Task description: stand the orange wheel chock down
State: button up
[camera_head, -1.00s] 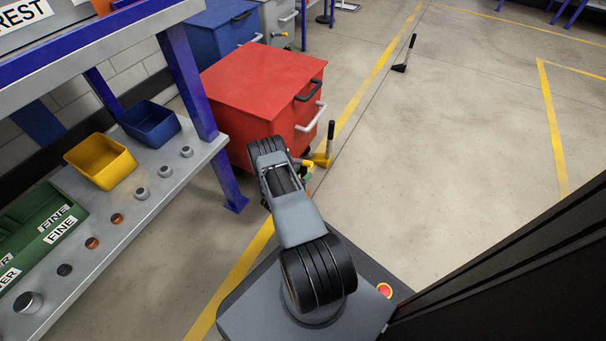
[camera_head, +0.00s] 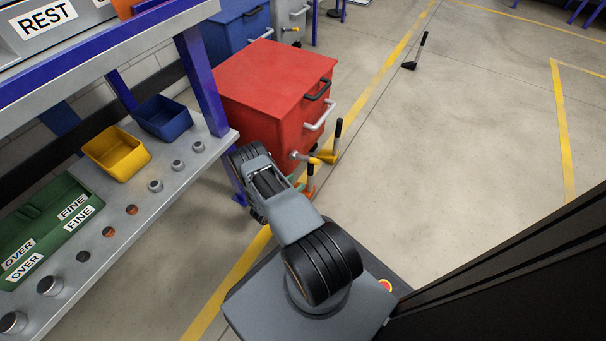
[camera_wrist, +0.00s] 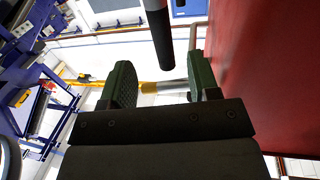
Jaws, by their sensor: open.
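The orange wheel chock (camera_head: 309,187) is on the floor beside the red cart, its dark handle (camera_head: 311,171) upright. My forearm and the cart corner crowd it, and its base is small and partly hidden. My gripper (camera_wrist: 160,68) is open in the wrist view, with a green-padded finger on each side. A black grip (camera_wrist: 166,54) on a grey rod shows in line with the gap between the fingers, and neither finger visibly touches it. In the head view, my gripper is mostly hidden behind my arm, just left of the orange chock.
A yellow chock (camera_head: 329,157) with a black handle stands close behind the orange one. The red cart (camera_head: 272,85) also fills the right side of the wrist view (camera_wrist: 255,70). The metal bench (camera_head: 150,215) is at left. Open floor (camera_head: 460,150) lies to the right.

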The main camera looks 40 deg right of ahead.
jog(key=a, duration=0.3)
dwell(0.6)
